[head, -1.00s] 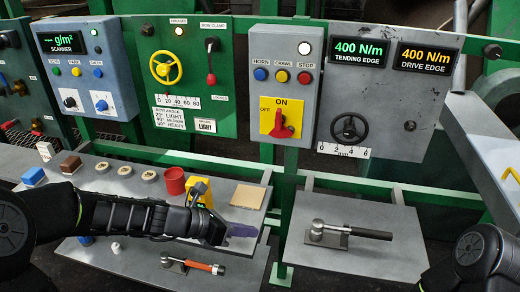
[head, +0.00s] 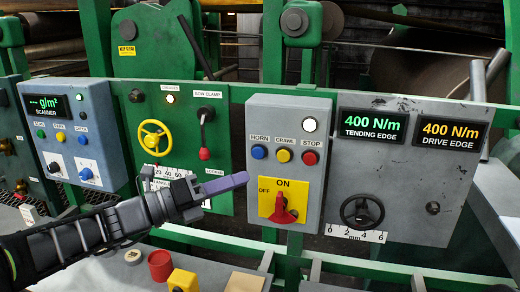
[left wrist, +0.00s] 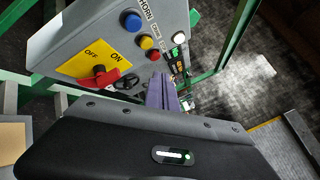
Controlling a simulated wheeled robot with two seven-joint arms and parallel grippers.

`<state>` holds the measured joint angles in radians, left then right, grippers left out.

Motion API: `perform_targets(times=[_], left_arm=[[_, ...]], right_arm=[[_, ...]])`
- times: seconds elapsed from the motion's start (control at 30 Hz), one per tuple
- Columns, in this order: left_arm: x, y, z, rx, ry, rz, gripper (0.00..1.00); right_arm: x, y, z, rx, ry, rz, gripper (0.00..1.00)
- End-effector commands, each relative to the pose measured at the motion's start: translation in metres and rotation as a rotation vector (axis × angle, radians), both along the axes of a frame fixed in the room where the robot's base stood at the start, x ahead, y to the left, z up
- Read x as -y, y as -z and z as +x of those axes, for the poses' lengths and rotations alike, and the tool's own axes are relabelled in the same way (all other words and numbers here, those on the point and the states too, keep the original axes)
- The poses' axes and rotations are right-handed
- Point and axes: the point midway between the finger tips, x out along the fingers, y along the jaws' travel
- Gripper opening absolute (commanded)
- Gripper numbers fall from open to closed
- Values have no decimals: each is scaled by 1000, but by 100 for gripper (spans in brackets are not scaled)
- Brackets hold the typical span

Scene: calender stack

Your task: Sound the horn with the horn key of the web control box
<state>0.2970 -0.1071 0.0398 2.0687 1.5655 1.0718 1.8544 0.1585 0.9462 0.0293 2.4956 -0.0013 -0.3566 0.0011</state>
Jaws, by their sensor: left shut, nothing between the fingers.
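The web control box (head: 308,120) is a grey box on the green rail in the head view. Its horn key is a blue button (head: 259,152) under the label HORN, left of a yellow CRAWL button and a red STOP button. In the left wrist view the blue horn button (left wrist: 131,21) shows at the top. My left gripper (head: 243,179) is shut and empty, with purple fingers pointing right, just left of the box and a little below the horn button, apart from it in the picture. Its fingers (left wrist: 161,93) also show in the left wrist view. My right gripper is not in view.
A red rotary switch (head: 283,210) on a yellow ON/OFF plate sits below the buttons. A tension panel (head: 400,190) with a black handwheel (head: 362,212) stands to the right. A bow clamp panel with a yellow handwheel (head: 154,137) is behind my left arm.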

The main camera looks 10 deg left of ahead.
Motion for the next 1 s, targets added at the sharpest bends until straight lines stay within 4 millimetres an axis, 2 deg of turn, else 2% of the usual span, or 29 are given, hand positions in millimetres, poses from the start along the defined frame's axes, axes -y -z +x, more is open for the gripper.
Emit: perform_targets(times=[0.27,0.47,0.9,1.0], left_arm=[[0,1,1,0,0,2,0],[1,1,9,-1,0,3,0],[5,1,61,-2,2,2,0],[5,-2,73,-2,2,1,0]], right_arm=[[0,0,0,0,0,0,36],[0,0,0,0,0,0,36],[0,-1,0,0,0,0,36],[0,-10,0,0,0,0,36]])
